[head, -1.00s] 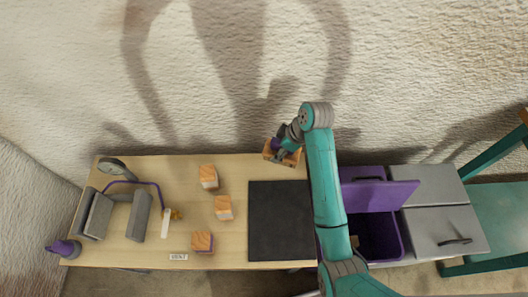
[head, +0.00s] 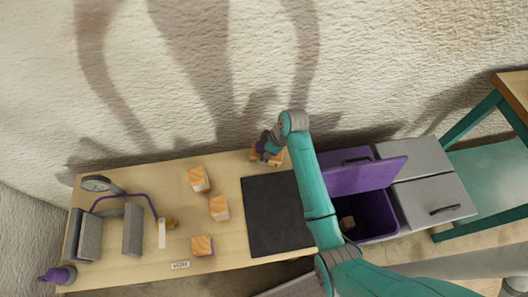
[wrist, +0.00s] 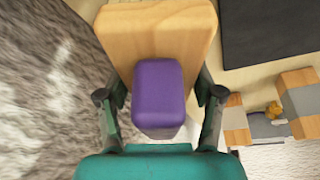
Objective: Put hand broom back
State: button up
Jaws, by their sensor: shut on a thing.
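In the wrist view my gripper (wrist: 158,95) has its fingers on both sides of a purple rounded block (wrist: 158,88). A flat wooden piece (wrist: 158,25) lies directly behind this block and looks joined to it. No bristles show, so I cannot tell for sure that this is the hand broom. In the head view my gripper (head: 267,151) is at the table's back edge, behind the black mat (head: 275,215), with wood showing beside its fingers. I cannot tell whether the held piece touches the table.
Several wooden blocks (head: 219,208) stand left of the mat. Grey blocks, a purple arched strip (head: 125,197) and a round dial (head: 97,184) are further left. An open purple bin (head: 378,215) is at right, beside grey drawers (head: 432,201). The rough wall is close behind.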

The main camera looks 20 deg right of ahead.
jog(key=shift+f, duration=0.4)
jog(key=shift+f, duration=0.1)
jog(key=o, duration=1.1)
jog(key=v, duration=1.2)
jog(key=shift+s, duration=0.1)
